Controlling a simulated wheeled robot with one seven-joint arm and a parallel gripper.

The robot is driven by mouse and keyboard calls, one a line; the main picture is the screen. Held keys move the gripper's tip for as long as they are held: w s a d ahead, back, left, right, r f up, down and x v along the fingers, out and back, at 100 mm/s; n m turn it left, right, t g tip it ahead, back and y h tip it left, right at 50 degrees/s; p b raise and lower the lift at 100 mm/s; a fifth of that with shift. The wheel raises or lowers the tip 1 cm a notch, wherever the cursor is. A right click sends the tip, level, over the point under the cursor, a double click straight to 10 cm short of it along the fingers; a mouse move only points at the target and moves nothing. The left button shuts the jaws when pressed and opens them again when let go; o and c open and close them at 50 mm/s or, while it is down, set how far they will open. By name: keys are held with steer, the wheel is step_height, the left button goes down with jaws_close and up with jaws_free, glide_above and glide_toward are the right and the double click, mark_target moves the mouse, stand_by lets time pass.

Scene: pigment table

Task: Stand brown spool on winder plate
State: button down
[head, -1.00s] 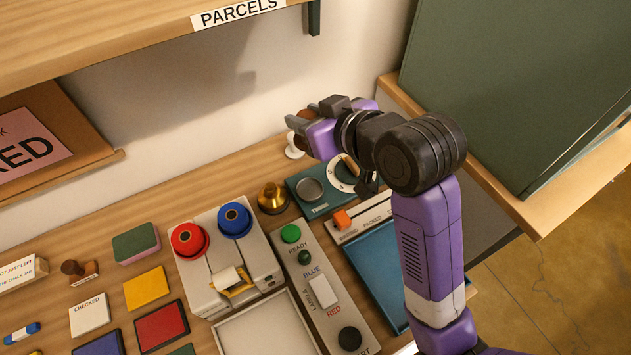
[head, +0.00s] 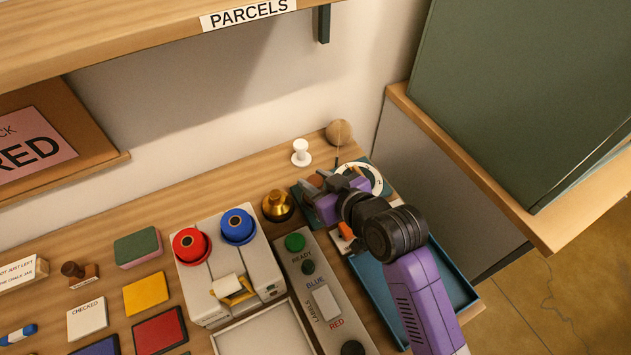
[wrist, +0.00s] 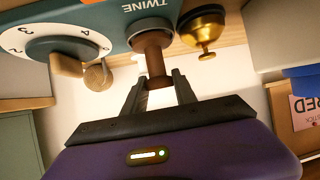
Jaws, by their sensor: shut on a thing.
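The brown spool (wrist: 154,60) is between the two fingers of my gripper (wrist: 159,92) in the wrist view. My gripper is shut on it. Its far end overlaps the grey round winder plate (wrist: 135,31) on the teal twine winder (wrist: 108,12); I cannot tell whether they touch. In the head view my gripper (head: 311,186) is low over the teal winder (head: 295,190), left of its white numbered dial (head: 377,180). There the gripper hides the plate and most of the spool.
A brass bell-shaped piece (head: 276,204) stands close to the left of my gripper. A white spool-shaped piece (head: 301,153) and a twine ball (head: 339,132) stand behind it. A blue tray (head: 455,285) lies in front, below my arm. A green cabinet (head: 510,90) is at the right.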

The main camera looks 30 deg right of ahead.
steer(key=shift+f, duration=0.25)
steer(key=shift+f, duration=0.15)
steer(key=c, duration=1)
jaws_free()
steer(key=shift+s+r, duration=0.2)
steer(key=shift+r, duration=0.05)
steer(key=v, duration=1.1)
steer(key=shift+s, duration=0.25)
steer(key=shift+r, duration=0.1)
